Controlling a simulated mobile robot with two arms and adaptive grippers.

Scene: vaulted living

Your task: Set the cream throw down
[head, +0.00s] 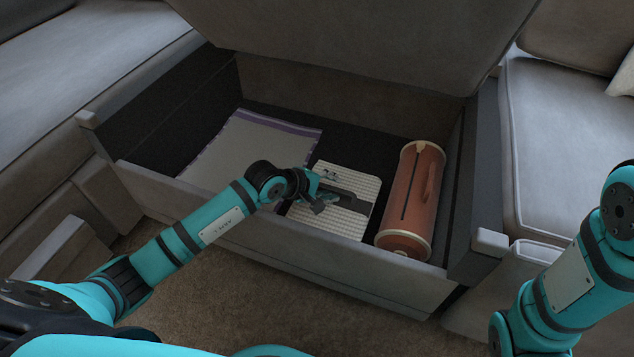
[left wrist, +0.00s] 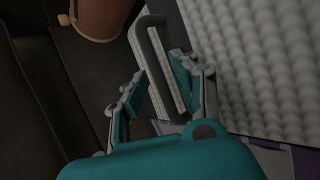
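The cream throw (head: 359,182) is a folded, waffle-textured piece with a dark grey strap-like part. It lies inside the open storage box (head: 240,243), between a flat grey item and a terracotta cylinder. It fills the right of the left wrist view (left wrist: 255,50). My left gripper (head: 325,203) is over the throw. In the left wrist view my left gripper (left wrist: 157,80) has its fingers apart, one on each side of the dark part, with a gap on one side. Whether a finger touches it is unclear. My right arm shows at the right; its gripper is out of view.
The flat grey item with purple edging (head: 235,150) lies left of the throw. The terracotta cylinder (head: 412,200) is close on its right. The raised lid (head: 360,35) stands behind, and the box walls surround everything. Sofa seats flank the box.

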